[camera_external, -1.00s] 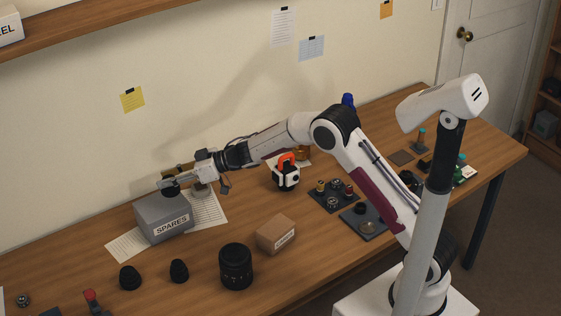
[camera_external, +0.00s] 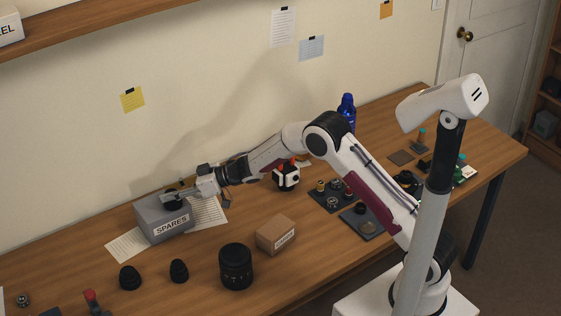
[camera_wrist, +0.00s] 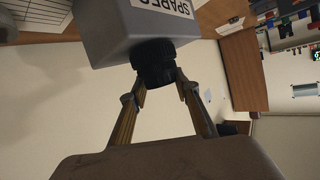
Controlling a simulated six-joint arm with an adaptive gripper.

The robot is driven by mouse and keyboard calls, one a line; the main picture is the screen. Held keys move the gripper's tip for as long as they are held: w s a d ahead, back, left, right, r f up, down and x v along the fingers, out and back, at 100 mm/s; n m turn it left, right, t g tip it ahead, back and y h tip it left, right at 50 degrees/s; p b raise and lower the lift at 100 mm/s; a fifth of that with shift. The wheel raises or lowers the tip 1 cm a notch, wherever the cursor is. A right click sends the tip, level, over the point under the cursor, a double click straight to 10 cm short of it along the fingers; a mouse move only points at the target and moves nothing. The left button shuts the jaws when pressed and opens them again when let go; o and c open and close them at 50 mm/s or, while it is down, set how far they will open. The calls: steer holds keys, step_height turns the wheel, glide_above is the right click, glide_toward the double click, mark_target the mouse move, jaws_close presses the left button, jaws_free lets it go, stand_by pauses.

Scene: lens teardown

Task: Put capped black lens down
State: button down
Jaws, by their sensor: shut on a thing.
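A capped black lens (camera_wrist: 155,62) is held between the two fingers of my gripper (camera_wrist: 160,85) in the wrist view. In the external view my gripper (camera_external: 178,196) is shut on the lens (camera_external: 173,204) at the top of the grey SPARES box (camera_external: 163,226). The box also shows in the wrist view (camera_wrist: 110,30), right by the lens. I cannot tell whether the lens touches the box top. The lens's cap is hard to make out.
A large black lens (camera_external: 236,267) and two smaller black pieces (camera_external: 130,277) (camera_external: 179,271) stand in front. Paper sheets (camera_external: 128,245) lie around the SPARES box. An orange-and-white item (camera_external: 286,177) stands behind my forearm.

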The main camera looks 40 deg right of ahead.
steer(key=shift+f, duration=0.1)
stand_by(0.3)
steer(key=c, duration=1.5)
jaws_free()
steer(key=v, duration=1.2)
